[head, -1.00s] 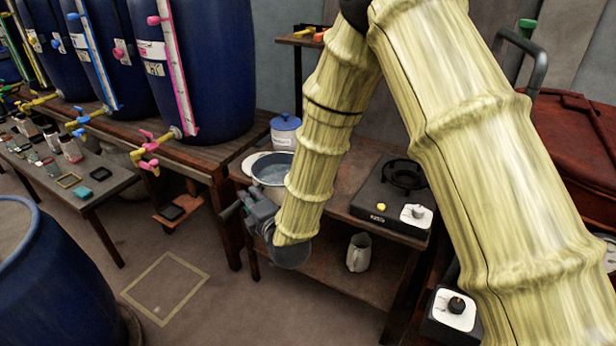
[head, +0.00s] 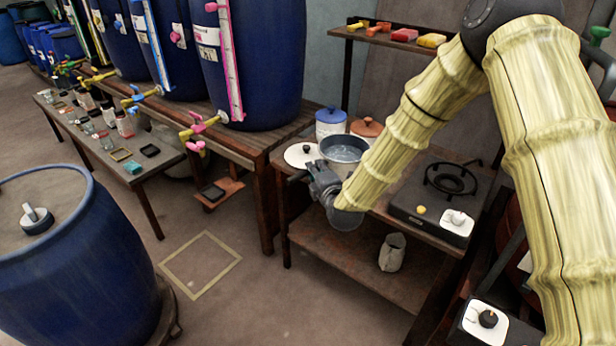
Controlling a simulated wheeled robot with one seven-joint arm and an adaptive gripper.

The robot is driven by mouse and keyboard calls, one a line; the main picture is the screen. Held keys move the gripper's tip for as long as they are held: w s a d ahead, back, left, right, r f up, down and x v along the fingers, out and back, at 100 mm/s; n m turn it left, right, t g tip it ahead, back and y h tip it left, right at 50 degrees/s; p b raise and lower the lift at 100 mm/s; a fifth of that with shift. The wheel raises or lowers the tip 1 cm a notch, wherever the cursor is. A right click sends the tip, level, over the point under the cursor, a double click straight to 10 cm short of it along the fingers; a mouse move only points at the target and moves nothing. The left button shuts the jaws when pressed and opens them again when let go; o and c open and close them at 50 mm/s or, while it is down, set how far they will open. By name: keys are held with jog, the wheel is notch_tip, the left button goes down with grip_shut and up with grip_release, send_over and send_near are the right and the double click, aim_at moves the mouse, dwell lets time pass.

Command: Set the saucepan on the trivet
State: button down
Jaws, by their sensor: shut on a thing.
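The saucepan (head: 345,149) is a pale, round pan with grey-blue inside, at the back left of the low wooden stand, and looks upright. My gripper (head: 322,182) is at its near left side, shut on it, apparently by the handle; the gripper hides the grip itself. I cannot tell whether the pan's base touches the stand. A flat white disc with a small dark spot (head: 303,155) lies just left of the pan, partly behind it; it may be the trivet. My arm covers part of the pan's right side.
A blue-lidded white canister (head: 331,122) and a brown-lidded one (head: 367,128) stand behind the pan. A blue barrel (head: 75,255) stands at front left.

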aim_at(327, 163)
jog(key=w+d, duration=0.2)
jog(key=w, duration=0.1)
jog(key=w+d, duration=0.1)
jog(key=w, duration=0.1)
jog(key=shift+f, duration=0.15)
jog(key=shift+f+p, duration=0.55)
jog(key=shift+f, duration=1.2)
jog(key=c, duration=1.3)
grip_release()
jog(key=shift+s+f, duration=0.1)
jog(key=shift+f, duration=0.05)
